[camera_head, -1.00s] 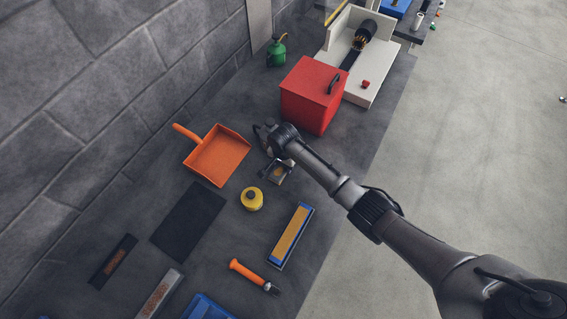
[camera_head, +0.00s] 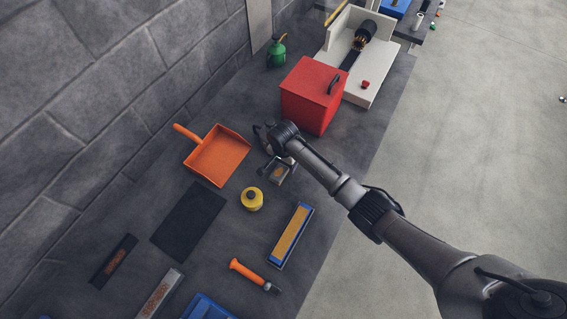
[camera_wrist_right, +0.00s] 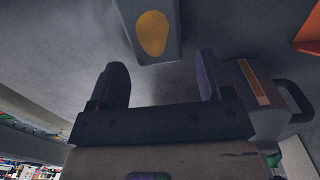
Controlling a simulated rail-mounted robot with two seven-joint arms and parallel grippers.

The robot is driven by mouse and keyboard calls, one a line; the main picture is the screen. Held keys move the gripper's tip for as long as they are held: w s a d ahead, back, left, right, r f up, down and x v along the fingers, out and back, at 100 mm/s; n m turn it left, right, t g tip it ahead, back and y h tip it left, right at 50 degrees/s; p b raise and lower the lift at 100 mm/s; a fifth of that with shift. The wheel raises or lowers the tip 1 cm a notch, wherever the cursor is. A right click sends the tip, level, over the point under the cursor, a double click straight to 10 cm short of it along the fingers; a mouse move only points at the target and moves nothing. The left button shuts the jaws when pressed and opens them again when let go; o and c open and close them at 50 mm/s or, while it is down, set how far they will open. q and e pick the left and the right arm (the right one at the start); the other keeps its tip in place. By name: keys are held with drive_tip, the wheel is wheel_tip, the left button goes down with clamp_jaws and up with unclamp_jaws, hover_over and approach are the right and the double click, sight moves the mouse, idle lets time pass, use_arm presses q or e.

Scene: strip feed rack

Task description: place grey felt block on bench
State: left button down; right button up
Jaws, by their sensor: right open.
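A grey block with a yellow oval patch, which looks like the felt block (camera_head: 284,174), appears to lie on the dark bench (camera_head: 233,268). In the right wrist view the block (camera_wrist_right: 150,32) is just past the fingertips, not between them. My right gripper (camera_wrist_right: 160,80) is open and empty, with its two fingers apart. In the head view my right gripper (camera_head: 273,164) is beside the block, partly hidden by its own wrist. My left gripper is not in view.
A grey handled thing with an orange strip (camera_wrist_right: 258,86) stands close beside my right gripper. An orange dustpan (camera_head: 217,155), a red box (camera_head: 308,98), a yellow container (camera_head: 252,199) and a blue-edged yellow bar (camera_head: 291,236) surround it. A flat black mat (camera_head: 188,221) lies left.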

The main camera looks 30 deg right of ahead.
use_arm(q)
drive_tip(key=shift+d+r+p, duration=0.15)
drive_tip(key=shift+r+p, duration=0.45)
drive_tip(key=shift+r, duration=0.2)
use_arm(e)
wheel_tip(320, 180, up, 10)
drive_tip(key=shift+r, duration=0.25)
